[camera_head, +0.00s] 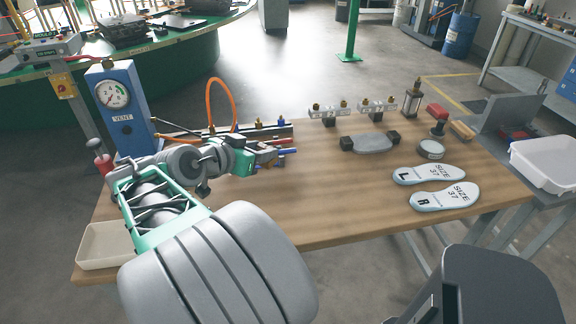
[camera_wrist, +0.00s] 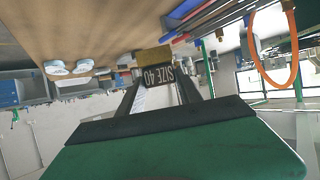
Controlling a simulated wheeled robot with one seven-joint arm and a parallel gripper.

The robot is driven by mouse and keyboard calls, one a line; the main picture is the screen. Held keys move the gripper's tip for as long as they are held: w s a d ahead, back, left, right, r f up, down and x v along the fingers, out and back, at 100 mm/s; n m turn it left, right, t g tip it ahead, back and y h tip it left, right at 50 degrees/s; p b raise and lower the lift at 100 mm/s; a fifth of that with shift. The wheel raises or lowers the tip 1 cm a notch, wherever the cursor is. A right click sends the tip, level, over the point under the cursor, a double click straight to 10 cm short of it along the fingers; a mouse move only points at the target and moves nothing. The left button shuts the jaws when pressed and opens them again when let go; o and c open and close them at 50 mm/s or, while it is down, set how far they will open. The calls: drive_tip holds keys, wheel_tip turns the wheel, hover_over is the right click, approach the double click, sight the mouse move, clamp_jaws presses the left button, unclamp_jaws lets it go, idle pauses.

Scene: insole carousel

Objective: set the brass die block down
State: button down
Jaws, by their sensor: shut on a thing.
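My gripper (camera_head: 278,153) is over the left-middle part of the wooden bench, reaching to the right from the green wrist. In the wrist view my gripper (camera_wrist: 160,84) is shut on the brass die block (camera_wrist: 153,56). The block shows a brass-coloured face and a dark face lettered "SIZE 40", which reads upside down. In the head view I cannot make out the block at the fingertips. Whether it touches the wooden bench (camera_head: 310,212) cannot be told.
Red and blue rods (camera_head: 285,142) lie close by the gripper. A blue gauge box (camera_head: 122,110) and an orange hose (camera_head: 222,100) are behind. A grey piece with black ends (camera_head: 370,144) and two insoles (camera_head: 445,196) are to the right. Bench between is clear.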

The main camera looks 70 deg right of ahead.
drive_tip(key=d+f, duration=0.2)
drive_tip(key=s+d+f, duration=0.1)
drive_tip(key=d+f, duration=0.1)
drive_tip(key=d, duration=0.1)
drive_tip(key=s+d+f, duration=0.1)
drive_tip(key=d+f, duration=0.1)
drive_tip(key=shift+d+f, duration=0.25)
drive_tip(key=shift+f, duration=0.05)
drive_tip(key=shift+s+d+f, duration=0.1)
drive_tip(key=shift+d+f, duration=0.05)
drive_tip(key=shift+f, duration=0.8)
drive_tip(key=shift+d+f, duration=0.15)
drive_tip(key=shift+f, duration=0.8)
drive_tip(key=shift+f, duration=0.25)
drive_tip(key=c, duration=0.8)
unclamp_jaws()
drive_tip(key=shift+r, duration=0.1)
